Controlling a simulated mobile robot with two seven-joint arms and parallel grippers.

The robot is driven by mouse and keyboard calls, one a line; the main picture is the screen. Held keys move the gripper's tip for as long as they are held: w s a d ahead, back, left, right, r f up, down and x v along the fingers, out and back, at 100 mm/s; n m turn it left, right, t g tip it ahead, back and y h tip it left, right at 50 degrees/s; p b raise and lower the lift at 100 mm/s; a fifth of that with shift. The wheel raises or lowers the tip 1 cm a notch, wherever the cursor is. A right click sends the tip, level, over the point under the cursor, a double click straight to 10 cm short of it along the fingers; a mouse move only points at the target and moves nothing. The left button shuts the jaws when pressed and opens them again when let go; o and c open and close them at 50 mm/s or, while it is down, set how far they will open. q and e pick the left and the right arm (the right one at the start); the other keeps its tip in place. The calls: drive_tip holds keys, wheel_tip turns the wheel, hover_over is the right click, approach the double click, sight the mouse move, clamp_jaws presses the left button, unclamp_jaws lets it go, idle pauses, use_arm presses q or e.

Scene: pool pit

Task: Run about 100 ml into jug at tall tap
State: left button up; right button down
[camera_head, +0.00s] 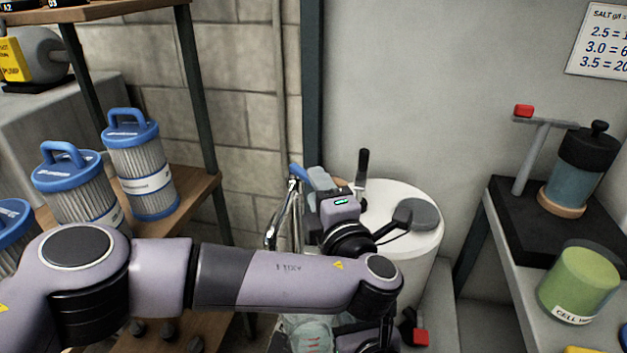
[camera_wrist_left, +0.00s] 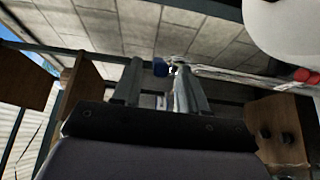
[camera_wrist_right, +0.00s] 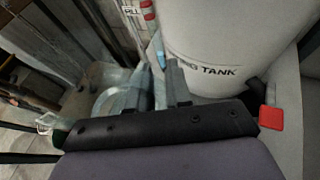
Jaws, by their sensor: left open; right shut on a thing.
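The tall tap (camera_head: 281,219) is chrome with a blue lever (camera_head: 297,172) on top, left of the white tank. My left gripper (camera_head: 313,178) is open just right of the lever. In the left wrist view the blue lever (camera_wrist_left: 160,67) shows beyond and between the open fingertips (camera_wrist_left: 158,82); contact cannot be told. A clear jug (camera_head: 304,336) with red marks is low in the head view, partly hidden by my left arm. In the right wrist view my right gripper (camera_wrist_right: 158,80) is shut on the jug (camera_wrist_right: 112,88). The water level cannot be read.
A white tank (camera_head: 415,247) stands right of the tap, with a grey lid piece and a black handle on top. A red-handled valve (camera_wrist_right: 271,117) sticks out low on it. A shelf with blue-capped filter cartridges (camera_head: 142,165) is at left; a bench (camera_head: 497,232) is at right.

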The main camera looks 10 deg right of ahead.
sight(307, 181)
use_arm(q)
drive_tip(key=shift+w+a, duration=0.15)
drive_tip(key=shift+w, duration=0.65)
drive_tip(key=shift+w+a, duration=0.1)
drive_tip(key=shift+w, duration=0.7)
clamp_jaws()
drive_tip(key=shift+s+a+m+h, duration=0.15)
drive_tip(key=shift+a+m+h, duration=0.2)
drive_tip(key=shift+m+h, duration=0.65)
drive_tip(key=shift+s+a+m+h, duration=0.15)
drive_tip(key=shift+a+m+h, duration=0.25)
drive_tip(key=shift+h, duration=1)
drive_tip(key=shift+d, duration=0.15)
unclamp_jaws()
